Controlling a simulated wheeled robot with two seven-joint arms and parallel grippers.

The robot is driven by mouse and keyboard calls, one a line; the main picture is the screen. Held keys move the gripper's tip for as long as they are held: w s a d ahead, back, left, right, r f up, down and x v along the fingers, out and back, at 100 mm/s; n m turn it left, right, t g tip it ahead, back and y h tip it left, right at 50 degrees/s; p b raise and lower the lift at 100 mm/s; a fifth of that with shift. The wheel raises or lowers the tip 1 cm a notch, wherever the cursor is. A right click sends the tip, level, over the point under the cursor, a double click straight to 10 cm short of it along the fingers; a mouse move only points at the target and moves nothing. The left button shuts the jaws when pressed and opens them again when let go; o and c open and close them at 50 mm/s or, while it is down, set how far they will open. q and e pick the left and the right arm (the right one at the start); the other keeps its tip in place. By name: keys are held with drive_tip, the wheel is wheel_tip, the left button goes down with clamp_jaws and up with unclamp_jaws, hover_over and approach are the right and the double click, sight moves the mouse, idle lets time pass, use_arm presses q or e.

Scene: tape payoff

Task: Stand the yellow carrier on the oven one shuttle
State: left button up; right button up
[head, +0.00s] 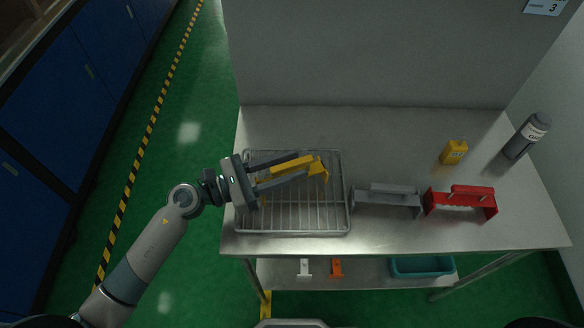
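The yellow carrier (318,167) is at the fingers of my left gripper (300,167), over the right part of a wire rack (292,232). Its yellow bar lies between the two long grey fingers, and they appear shut on it. The carrier's lower part is partly hidden by the fingers, and I cannot tell whether it touches the rack. I see no label naming the rack as the oven one shuttle. My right gripper is not in view.
A grey carrier (387,202) and a red carrier (460,203) stand right of the rack on the metal table (400,130). A lower shelf holds a teal bin (422,267) and white and orange pieces.

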use_arm(q)
drive_tip(key=shift+w+d, duration=0.2)
drive_tip(key=shift+d, duration=0.15)
clamp_jaws()
drive_tip(key=shift+r, duration=0.1)
idle(0.3)
drive_tip(key=shift+r, duration=0.55)
drive_tip(key=r, duration=0.3)
drive_tip(key=shift+s+d+r, duration=0.15)
drive_tip(key=shift+s+d, duration=0.1)
drive_tip(key=shift+d, duration=0.05)
drive_tip(key=s+d+r, duration=0.5)
drive_tip(key=d+r, duration=0.1)
drive_tip(key=d, duration=0.3)
drive_tip(key=shift+s+d+r+p, duration=0.2)
drive_tip(key=shift+s+p, duration=0.1)
drive_tip(key=shift+p, duration=0.1)
